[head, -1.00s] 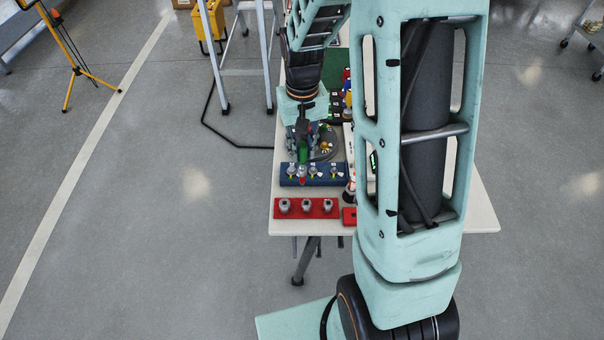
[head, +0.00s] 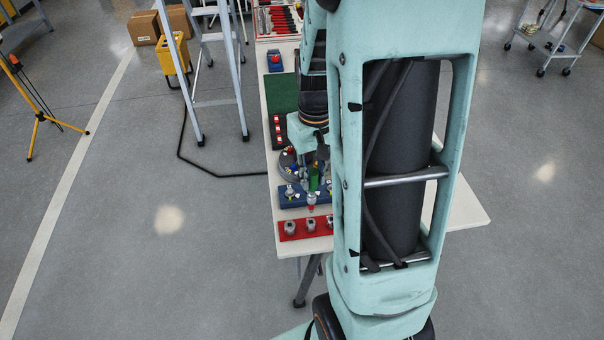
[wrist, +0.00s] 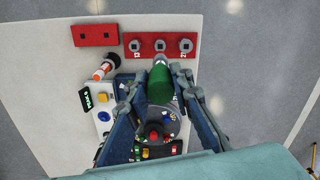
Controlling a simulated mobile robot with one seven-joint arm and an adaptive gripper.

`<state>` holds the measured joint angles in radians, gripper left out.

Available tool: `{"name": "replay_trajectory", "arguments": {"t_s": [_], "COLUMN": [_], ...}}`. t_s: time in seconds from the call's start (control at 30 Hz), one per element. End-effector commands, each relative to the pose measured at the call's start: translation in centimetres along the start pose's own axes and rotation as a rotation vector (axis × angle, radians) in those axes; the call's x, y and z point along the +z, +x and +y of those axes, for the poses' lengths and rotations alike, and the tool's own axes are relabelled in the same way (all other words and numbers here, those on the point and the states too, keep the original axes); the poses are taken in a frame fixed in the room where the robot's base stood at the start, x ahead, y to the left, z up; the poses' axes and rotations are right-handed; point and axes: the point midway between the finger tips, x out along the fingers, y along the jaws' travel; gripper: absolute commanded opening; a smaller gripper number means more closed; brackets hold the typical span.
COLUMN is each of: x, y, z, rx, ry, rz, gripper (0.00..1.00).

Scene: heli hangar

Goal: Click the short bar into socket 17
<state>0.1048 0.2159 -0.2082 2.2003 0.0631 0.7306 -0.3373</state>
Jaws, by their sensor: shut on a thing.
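My gripper (wrist: 162,98) is shut on a green cylindrical body with a grey tip, seemingly the short bar (wrist: 160,84). The bar also shows upright in the head view (head: 314,182), above the table between the blue and red holders. A red holder (wrist: 147,37) carries three grey round sockets in a row. In the wrist view the bar's tip overlaps the near side of the middle socket (wrist: 160,45); I cannot tell whether they touch. The red holder also shows in the head view (head: 301,237).
A blue holder (head: 285,200) with grey pieces stands just behind the red one. A dark display (wrist: 85,100) is to the left. A ladder (head: 182,75) stands left of the table.

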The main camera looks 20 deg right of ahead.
Motion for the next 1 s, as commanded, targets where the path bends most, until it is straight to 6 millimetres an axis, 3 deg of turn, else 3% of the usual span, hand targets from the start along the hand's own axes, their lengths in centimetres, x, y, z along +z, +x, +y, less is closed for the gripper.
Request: {"name": "replay_trajectory", "arguments": {"t_s": [0.27, 0.73, 1.0], "x": [0.2, 0.2, 0.2], "y": [0.6, 4.2, 4.4], "z": [0.2, 0.2, 0.2], "rx": [-0.001, -0.002, -0.001], "ry": [0.0, 0.001, 0.001], "rz": [0.001, 0.001, 0.001], "gripper": [0.0, 0.0, 0.0]}}
